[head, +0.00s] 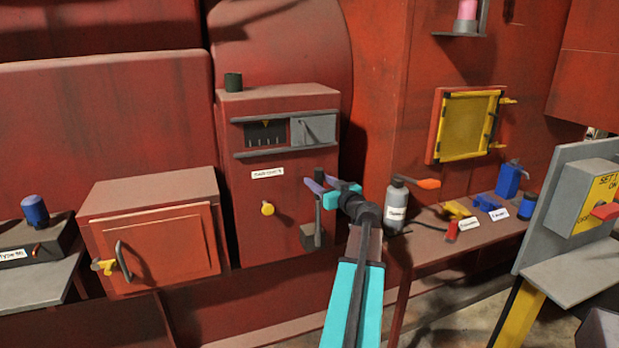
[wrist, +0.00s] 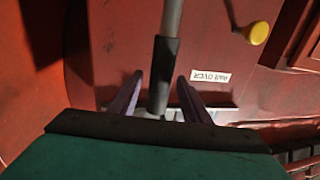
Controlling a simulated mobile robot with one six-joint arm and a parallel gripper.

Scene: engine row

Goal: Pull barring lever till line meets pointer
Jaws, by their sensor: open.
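The barring lever (head: 318,221) is a grey bar rising from a grey slotted block (head: 309,238) low on the right of a red cabinet front. In the wrist view its dark grip (wrist: 162,75) lies between my two purple fingers, with a gap on each side. My gripper (head: 314,181) is open around the grip and not closed on it. The window (head: 266,134) high on the cabinet shows a small yellow pointer (head: 266,122) and pale marks on dark; whether a line meets the pointer is too small to tell.
A grey cover (head: 314,129) sits beside the window. A yellow knob (head: 267,208) sticks out left of the lever. A grey bottle (head: 396,205) stands close right of my wrist, on a bench (head: 430,236) with small tools. A red box (head: 158,250) is at left.

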